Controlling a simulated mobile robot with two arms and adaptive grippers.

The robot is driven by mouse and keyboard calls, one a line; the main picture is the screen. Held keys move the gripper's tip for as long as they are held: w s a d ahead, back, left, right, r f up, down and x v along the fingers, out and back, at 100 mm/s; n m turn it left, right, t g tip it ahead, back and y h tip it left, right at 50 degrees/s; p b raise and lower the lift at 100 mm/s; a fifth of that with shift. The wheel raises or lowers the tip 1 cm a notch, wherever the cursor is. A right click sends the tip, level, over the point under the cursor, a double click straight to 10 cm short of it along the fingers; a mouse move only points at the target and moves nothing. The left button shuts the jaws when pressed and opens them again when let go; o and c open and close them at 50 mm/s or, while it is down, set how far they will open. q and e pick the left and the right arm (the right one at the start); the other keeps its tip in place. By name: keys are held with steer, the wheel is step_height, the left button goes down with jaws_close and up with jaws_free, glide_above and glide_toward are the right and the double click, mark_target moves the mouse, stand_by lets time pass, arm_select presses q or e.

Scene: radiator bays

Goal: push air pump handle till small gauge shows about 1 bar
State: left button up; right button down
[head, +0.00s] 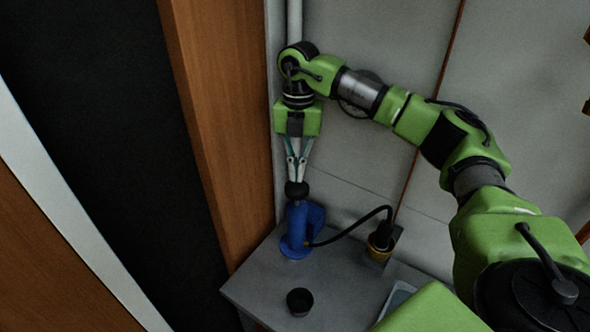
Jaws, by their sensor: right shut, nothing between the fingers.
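The blue air pump (296,228) stands upright on a grey bench top. Its dark round handle knob (296,189) sits at the top, just above the blue body. My right gripper (296,180) points straight down with its fingers shut, its tips at the knob; I cannot tell for certain whether they touch. A black hose (350,230) runs from the pump to a dark fitting with a brass-coloured lower part (379,246). Any gauge there is too small to read from this view. My left gripper is not in view.
The grey bench (342,290) has a small black cup-like object (299,301) near its front and a flat grey item (398,298) at the right. A wooden post (215,120) stands close left of the pump. A pale panelled wall (350,150) is behind.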

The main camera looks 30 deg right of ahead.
steer(key=shift+w+d+r, duration=0.25)
steer(key=shift+w+d, duration=0.05)
steer(key=shift+d, duration=0.2)
step_height(320, 180, up, 8)
steer(key=shift+a, duration=0.25)
stand_by(1.5)
